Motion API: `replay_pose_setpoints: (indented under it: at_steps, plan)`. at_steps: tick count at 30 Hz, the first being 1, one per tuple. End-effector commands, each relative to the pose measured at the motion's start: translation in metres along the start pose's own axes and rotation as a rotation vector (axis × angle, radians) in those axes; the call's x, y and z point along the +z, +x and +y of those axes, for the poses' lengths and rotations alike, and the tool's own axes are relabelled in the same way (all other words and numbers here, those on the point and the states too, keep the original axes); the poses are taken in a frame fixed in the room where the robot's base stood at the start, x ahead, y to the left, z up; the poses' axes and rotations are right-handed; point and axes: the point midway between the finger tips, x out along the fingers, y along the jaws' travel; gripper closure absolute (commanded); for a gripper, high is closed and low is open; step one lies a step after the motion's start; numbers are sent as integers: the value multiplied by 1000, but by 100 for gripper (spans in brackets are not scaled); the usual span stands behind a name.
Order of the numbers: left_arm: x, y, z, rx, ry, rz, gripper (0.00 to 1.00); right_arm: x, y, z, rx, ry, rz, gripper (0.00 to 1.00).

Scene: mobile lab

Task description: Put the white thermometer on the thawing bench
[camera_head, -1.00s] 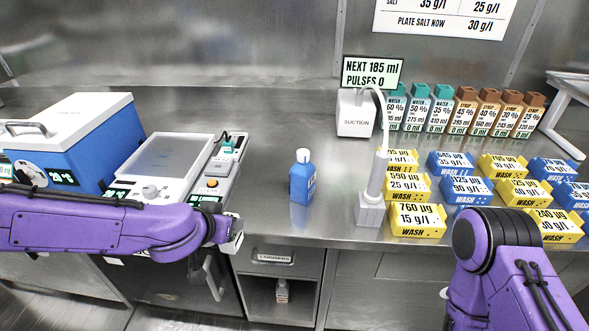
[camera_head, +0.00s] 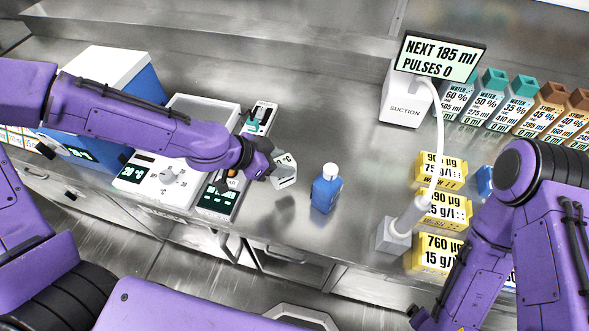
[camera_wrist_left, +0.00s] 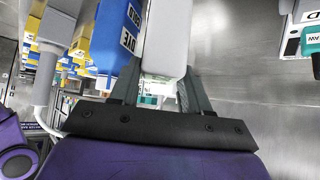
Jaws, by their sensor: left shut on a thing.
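The white thermometer (camera_head: 285,172), a small block with a °C marking on its face, is held at the tip of my left gripper (camera_head: 270,168). In the left wrist view, the white thermometer (camera_wrist_left: 167,38) lies between both fingers of the gripper (camera_wrist_left: 160,84), which is shut on it. It appears just above the counter, left of a blue bottle (camera_head: 326,193). No label for the thawing bench can be read, so I cannot tell which thing it is. My right arm shows at the right, but its gripper is out of view.
A white device with a knob (camera_head: 168,178) and a slim device (camera_head: 222,194) stand left of the thermometer. A blue box (camera_head: 140,100) stands behind my left arm. The suction unit (camera_head: 405,98) and yellow wash blocks (camera_head: 441,210) stand right. Bare counter lies behind the blue bottle.

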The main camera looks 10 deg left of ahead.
Motion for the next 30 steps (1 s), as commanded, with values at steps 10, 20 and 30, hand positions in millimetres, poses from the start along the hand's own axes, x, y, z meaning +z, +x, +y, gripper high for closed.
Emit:
replay_pose_setpoints:
  at_steps: [10, 20, 30]
  plan:
    - [42, 44, -4, 0, -7, -3, 85, 5, 13, -1, 0, 0, 0, 2]
    - [45, 47, -4, -4, -3, -2, 85, 6, 14, -1, 0, 0, 0, 2]
    - [46, 48, -4, -4, -4, -2, 28, 6, 15, -1, 0, 0, 0, 2]
